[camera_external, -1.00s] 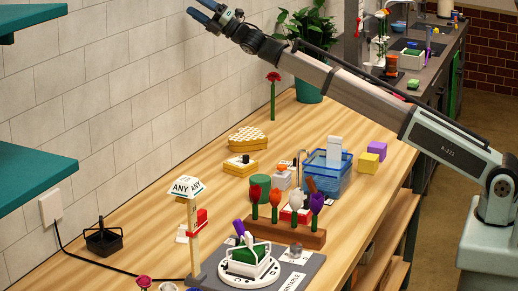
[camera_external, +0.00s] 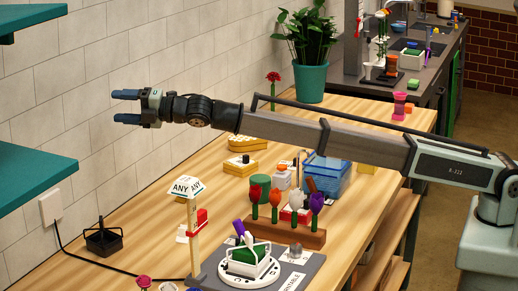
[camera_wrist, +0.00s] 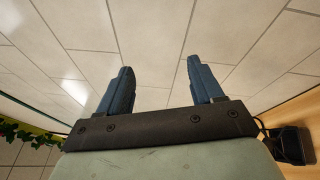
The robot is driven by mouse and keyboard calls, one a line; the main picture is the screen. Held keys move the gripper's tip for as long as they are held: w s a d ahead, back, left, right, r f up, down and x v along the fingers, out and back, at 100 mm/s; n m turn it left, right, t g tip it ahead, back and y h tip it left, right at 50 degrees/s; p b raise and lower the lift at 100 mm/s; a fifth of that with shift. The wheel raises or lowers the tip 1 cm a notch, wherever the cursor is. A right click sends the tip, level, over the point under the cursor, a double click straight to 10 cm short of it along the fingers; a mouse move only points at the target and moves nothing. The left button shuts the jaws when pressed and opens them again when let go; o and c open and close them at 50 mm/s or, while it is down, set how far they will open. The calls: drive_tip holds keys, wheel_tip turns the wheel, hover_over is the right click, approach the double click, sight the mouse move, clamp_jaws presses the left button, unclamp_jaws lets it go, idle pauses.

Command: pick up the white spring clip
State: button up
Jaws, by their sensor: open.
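My gripper (camera_external: 125,106) is open and empty, held high in front of the tiled wall, with its blue fingers pointing left. In the wrist view the two fingers of my gripper (camera_wrist: 159,66) stand well apart with only wall tiles between them. I cannot make out the white spring clip for certain. A small pale piece (camera_external: 182,235) lies beside the wooden sign post, too small to identify. A red clip-like part (camera_external: 201,220) is on that post.
A sign post with a white top (camera_external: 187,187) rises near the turntable (camera_external: 250,270). A tulip block (camera_external: 285,233), blue crate (camera_external: 330,178) and green pot (camera_external: 310,82) stand rightward. A black caddy (camera_external: 103,240) sits left, also in the wrist view (camera_wrist: 293,145). A teal shelf (camera_external: 35,185) juts in.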

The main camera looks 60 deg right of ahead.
wheel_tip(320, 180, down, 7)
drive_tip(key=a+m+g+h, duration=0.2)
drive_tip(key=m+g+h, duration=0.1)
drive_tip(key=g, duration=0.1)
drive_tip(key=m+g+h, duration=0.2)
drive_tip(key=g+h, duration=0.1)
drive_tip(key=g, duration=1)
approach(183, 227)
drive_tip(key=f, duration=0.5)
drive_tip(key=shift+w+a, duration=0.15)
drive_tip(key=shift+a, duration=0.2)
drive_tip(key=shift+w+d+f, duration=0.1)
drive_tip(key=shift+f, duration=1.2)
drive_tip(key=shift+d+f, duration=0.15)
drive_tip(key=shift+f, duration=1.2)
drive_tip(key=shift+c, duration=0.5)
drive_tip(key=c, duration=1)
